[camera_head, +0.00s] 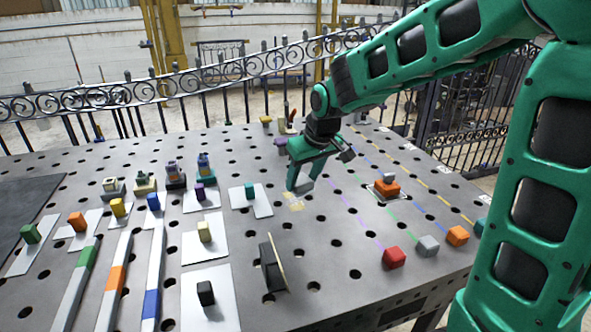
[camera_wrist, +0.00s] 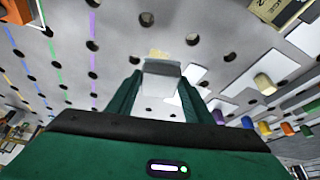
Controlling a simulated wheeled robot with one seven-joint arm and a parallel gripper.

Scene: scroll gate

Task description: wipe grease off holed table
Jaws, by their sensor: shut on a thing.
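The grey metal table (camera_head: 325,255) is full of round holes. A pale yellow grease patch (camera_head: 293,205) lies on it near the middle, just below my gripper in the head view. The patch also shows in the wrist view (camera_wrist: 158,53), just beyond the held thing. My green gripper (camera_head: 302,184) points down and is shut on a pale grey block-like wiper (camera_wrist: 162,68). The wiper's lower end is at or just above the table beside the patch; I cannot tell whether it touches. Part of the patch may be hidden by the wiper.
A dark upright plate (camera_head: 271,263) stands in front of the patch. White cards with coloured blocks, such as a teal block (camera_head: 249,190), lie to the left. An orange block (camera_head: 387,188) and a red block (camera_head: 394,258) sit to the right among coloured dashed lines.

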